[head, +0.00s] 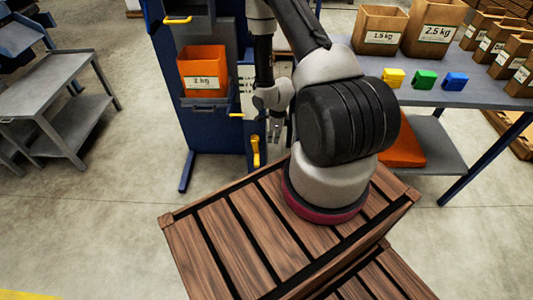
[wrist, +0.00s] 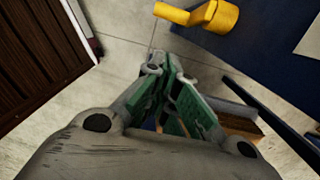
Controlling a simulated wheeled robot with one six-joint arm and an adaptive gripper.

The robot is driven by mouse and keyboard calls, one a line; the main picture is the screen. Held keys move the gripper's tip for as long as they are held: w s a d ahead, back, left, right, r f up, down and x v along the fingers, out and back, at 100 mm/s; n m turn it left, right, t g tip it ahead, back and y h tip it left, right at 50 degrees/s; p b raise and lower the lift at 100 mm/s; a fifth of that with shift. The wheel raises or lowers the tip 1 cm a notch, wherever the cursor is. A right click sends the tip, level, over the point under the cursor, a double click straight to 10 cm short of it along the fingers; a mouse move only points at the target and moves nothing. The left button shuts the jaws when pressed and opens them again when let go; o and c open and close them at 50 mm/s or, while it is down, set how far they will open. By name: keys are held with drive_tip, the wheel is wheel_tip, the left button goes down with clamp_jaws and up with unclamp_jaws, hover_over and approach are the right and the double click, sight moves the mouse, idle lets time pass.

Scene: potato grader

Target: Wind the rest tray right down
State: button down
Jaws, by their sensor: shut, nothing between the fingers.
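The blue grader (head: 215,130) stands behind the wooden crate. An orange box marked 2 kg (head: 203,68) sits on its small blue rest tray (head: 206,104). A yellow crank (head: 256,152) hangs on the grader's lower right side, its handle pointing down. The crank also shows at the top of the wrist view (wrist: 212,16). My gripper (head: 275,133) is beside the crank, to its right in the head view, and partly hidden by my arm. In the wrist view its green-padded fingers (wrist: 168,66) are shut and empty, apart from the crank.
A slatted wooden crate (head: 235,235) fills the front. A bench (head: 460,95) with cardboard boxes and yellow, green and blue blocks stands at right. A grey shelf rack (head: 65,95) stands at left. Open floor (head: 125,185) lies between the rack and the grader.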

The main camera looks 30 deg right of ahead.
drive_tip(key=w+a+f, duration=0.2)
drive_tip(key=a+f, duration=0.1)
drive_tip(key=f, duration=0.9)
drive_tip(key=shift+f, duration=0.15)
drive_tip(key=shift+w+a, duration=0.1)
